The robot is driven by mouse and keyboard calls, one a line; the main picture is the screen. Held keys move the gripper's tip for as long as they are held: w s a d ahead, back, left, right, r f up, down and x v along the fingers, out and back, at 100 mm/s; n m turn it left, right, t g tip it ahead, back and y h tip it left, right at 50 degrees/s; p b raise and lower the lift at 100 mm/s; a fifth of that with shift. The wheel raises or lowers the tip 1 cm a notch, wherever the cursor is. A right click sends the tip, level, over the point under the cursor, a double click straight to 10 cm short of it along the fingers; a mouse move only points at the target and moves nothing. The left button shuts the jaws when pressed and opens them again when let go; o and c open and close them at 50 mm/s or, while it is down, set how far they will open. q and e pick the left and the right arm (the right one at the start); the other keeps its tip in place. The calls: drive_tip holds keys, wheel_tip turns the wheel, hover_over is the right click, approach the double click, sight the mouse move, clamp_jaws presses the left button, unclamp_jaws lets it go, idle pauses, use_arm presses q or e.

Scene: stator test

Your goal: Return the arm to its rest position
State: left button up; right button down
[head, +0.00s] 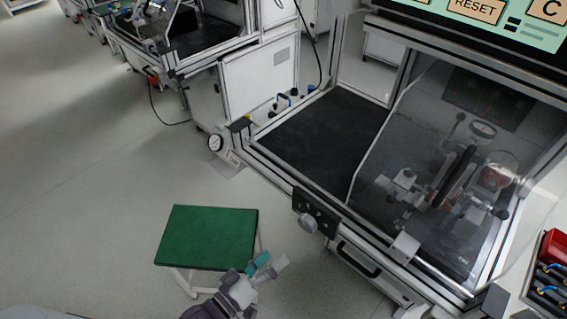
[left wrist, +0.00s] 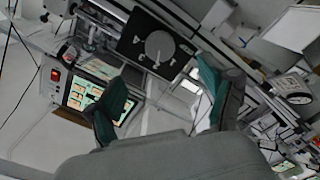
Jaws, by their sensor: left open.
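My left gripper (head: 266,265) is at the bottom middle of the head view, in front of the test bench and just right of the green-topped stool. Its teal-padded fingers also show in the left wrist view (left wrist: 166,92). They are spread apart with nothing between them, so it is open and empty. My right gripper is in neither view.
The test bench (head: 296,186) with a black work surface (head: 318,132) and a clear tilted cover (head: 425,150) fills the right side. The green-topped stool (head: 208,236) stands close to my left arm. The grey floor (head: 80,170) at left is clear.

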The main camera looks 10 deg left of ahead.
use_arm(q)
drive_tip(key=s+a+f+m+g+y, duration=0.15)
drive_tip(key=a+f, duration=0.25)
drive_tip(key=f, duration=0.5)
drive_tip(key=s+a+f+m+g+y, duration=0.1)
drive_tip(key=s+a+f+g+y, duration=0.2)
drive_tip(key=f, duration=0.6)
drive_tip(key=s+a+f+m+g+y, duration=0.1)
drive_tip(key=a+f+y, duration=0.3)
drive_tip(key=f, duration=0.5)
drive_tip(key=s+a+f+g, duration=0.1)
drive_tip(key=s+f, duration=0.3)
drive_tip(key=s, duration=0.4)
drive_tip(key=s+a+f+m+g+y, duration=0.1)
drive_tip(key=s+f+g, duration=0.3)
drive_tip(key=s, duration=0.4)
drive_tip(key=s+a+f+g+y, duration=0.1)
drive_tip(key=s+a+f+g, duration=0.2)
drive_tip(key=s+f, duration=0.3)
drive_tip(key=shift+s+a+m, duration=0.2)
drive_tip(key=shift+s+m, duration=0.15)
drive_tip(key=shift+s, duration=0.65)
